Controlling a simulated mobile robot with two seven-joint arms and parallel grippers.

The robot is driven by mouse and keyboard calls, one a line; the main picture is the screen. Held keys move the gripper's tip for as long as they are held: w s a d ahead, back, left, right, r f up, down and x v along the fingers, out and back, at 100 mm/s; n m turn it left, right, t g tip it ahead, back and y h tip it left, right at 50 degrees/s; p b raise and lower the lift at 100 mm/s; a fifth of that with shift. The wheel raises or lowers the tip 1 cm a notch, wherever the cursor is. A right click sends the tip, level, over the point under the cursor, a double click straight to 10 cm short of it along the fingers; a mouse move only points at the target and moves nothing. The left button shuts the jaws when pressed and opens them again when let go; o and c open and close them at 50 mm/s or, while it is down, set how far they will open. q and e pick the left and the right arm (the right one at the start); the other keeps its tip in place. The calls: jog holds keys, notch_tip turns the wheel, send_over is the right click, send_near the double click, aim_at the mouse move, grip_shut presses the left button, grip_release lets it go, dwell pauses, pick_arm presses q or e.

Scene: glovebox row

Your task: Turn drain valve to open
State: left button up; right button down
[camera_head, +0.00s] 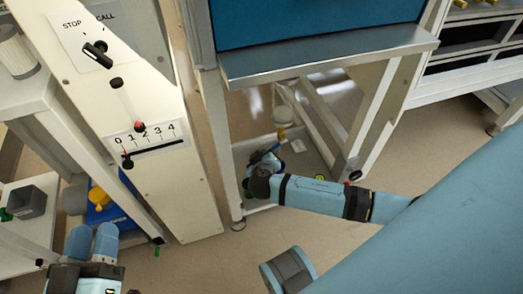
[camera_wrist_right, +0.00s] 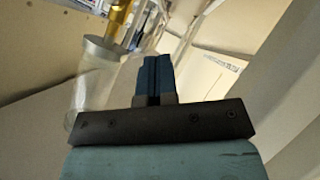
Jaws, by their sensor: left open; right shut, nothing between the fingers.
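A small yellow part (camera_head: 282,134), perhaps the drain valve's handle, shows under the blue-fronted cabinet, below a pale round vessel (camera_head: 283,115). In the right wrist view a yellow piece (camera_wrist_right: 118,17) shows above a clear cylinder (camera_wrist_right: 92,82), left of my fingers. My right gripper (camera_wrist_right: 155,75) is shut and empty, apart from both in the picture. In the head view my right arm reaches in under the cabinet, and its fingertips are hard to make out. My left gripper (camera_head: 93,240) is open and empty at the lower left, away from the valve area.
The cabinet's frame legs (camera_head: 375,120) and metal ledge (camera_head: 330,66) surround the low space around my right arm. A white panel (camera_head: 150,130) with knobs and a 0-4 slider scale stands to the left. A grey box (camera_head: 28,202) sits on the left shelf. Some floor is clear.

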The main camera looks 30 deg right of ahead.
aim_at(276, 147)
pick_arm(q)
notch_tip(276, 147, down, 6)
jog(key=g+b, duration=0.2)
jog(key=b, duration=0.1)
jog(key=shift+d+f+m+g+b, duration=0.25)
jog(key=shift+m+g+b, duration=0.05)
jog(key=shift+b, duration=0.05)
pick_arm(e)
jog(key=w+d+f, duration=0.4)
jog(key=d+f, duration=0.1)
jog(key=f, duration=0.1)
jog(key=shift+w+d, duration=0.2)
jog(key=shift+w, duration=0.15)
